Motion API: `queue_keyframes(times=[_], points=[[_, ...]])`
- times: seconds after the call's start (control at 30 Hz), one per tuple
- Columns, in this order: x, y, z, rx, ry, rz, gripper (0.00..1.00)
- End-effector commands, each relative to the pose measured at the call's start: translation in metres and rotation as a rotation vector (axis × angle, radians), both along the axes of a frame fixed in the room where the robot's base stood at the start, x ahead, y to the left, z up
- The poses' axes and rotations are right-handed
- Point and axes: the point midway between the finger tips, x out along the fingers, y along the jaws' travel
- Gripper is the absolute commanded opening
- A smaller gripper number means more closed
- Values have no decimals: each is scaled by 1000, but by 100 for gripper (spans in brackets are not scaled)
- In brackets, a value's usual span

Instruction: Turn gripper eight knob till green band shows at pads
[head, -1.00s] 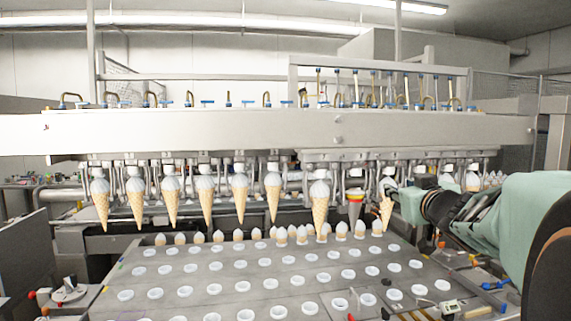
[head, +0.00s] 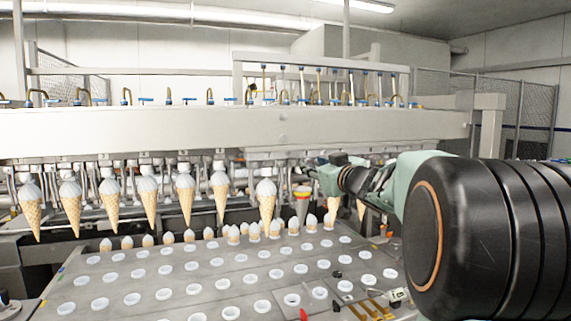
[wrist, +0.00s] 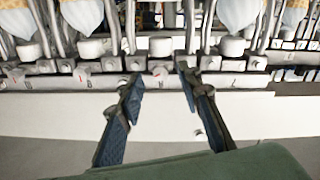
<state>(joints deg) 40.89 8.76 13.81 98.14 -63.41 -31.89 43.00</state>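A row of cone grippers hangs under the machine's long beam (head: 200,128); several hold white-topped ice cream cones (head: 152,203). A white round knob (wrist: 161,47) shows between and beyond the fingertips, with no visible contact. Other similar knobs (wrist: 232,47) sit on either side.
A grey tray (head: 215,270) with several rows of white-rimmed holes lies below the beam. Small cones (head: 233,234) stand along its back rows. Thin rods and hoses crowd the space around the knobs. My arm covers the right side of the head view.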

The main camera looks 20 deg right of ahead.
Motion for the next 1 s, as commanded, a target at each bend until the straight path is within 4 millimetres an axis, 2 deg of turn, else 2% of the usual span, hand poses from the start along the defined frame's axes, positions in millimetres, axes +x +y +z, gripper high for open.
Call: queue_keyframes(times=[0.2,0.5,0.8,1.0], points=[[15,0,0,0,0,0,32],[17,0,0,0,0,-1,32],[16,0,0,0,0,-1,0],[16,0,0,-12,0,-1,0]])
